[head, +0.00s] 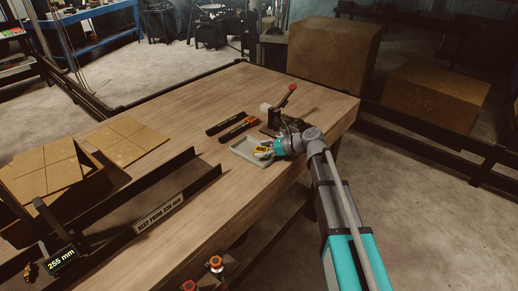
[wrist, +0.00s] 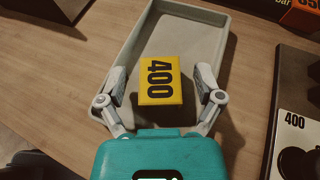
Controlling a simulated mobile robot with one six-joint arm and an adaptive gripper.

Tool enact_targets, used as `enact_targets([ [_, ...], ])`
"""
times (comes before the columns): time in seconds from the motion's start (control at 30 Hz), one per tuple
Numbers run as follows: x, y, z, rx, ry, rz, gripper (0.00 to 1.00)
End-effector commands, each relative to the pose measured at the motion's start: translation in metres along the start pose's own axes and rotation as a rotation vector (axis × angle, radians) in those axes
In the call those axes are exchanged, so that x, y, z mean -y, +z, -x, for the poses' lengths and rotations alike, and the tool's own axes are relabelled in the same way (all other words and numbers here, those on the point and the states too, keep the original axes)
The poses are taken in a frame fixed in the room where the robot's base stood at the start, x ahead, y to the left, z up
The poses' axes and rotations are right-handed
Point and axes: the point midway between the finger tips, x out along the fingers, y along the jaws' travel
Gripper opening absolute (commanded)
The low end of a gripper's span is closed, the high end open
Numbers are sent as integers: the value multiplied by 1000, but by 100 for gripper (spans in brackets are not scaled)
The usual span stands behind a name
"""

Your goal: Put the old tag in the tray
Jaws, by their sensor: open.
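The yellow tag marked 400 (wrist: 160,82) shows in the wrist view within the outline of the grey tray (wrist: 183,30). I cannot tell whether it lies flat on the tray's floor. My gripper (wrist: 160,76) is open over the tray, one finger on each side of the tag, with a gap on both sides. In the head view my gripper (head: 265,152) reaches the right part of the tray (head: 239,149), and the yellow tag (head: 262,151) shows small and partly covered beside it.
The crimper with a red-tipped lever (head: 286,98) stands just behind the tray. Dark bars (head: 226,123) lie behind it too. A dark block with a white 400 label (wrist: 294,121) is close on the right in the wrist view.

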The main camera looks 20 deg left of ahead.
Motion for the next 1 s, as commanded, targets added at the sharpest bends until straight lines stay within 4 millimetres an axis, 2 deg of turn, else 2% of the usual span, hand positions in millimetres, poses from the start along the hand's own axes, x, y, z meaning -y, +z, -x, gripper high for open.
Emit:
enact_targets([
  [0.27, 0, 3, 28, 0, -2, -1, 85],
  [0.7, 0, 4, 96, 1, -2, -1, 85],
  [1.0, 0, 2, 119, 0, 0, 0, 85],
])
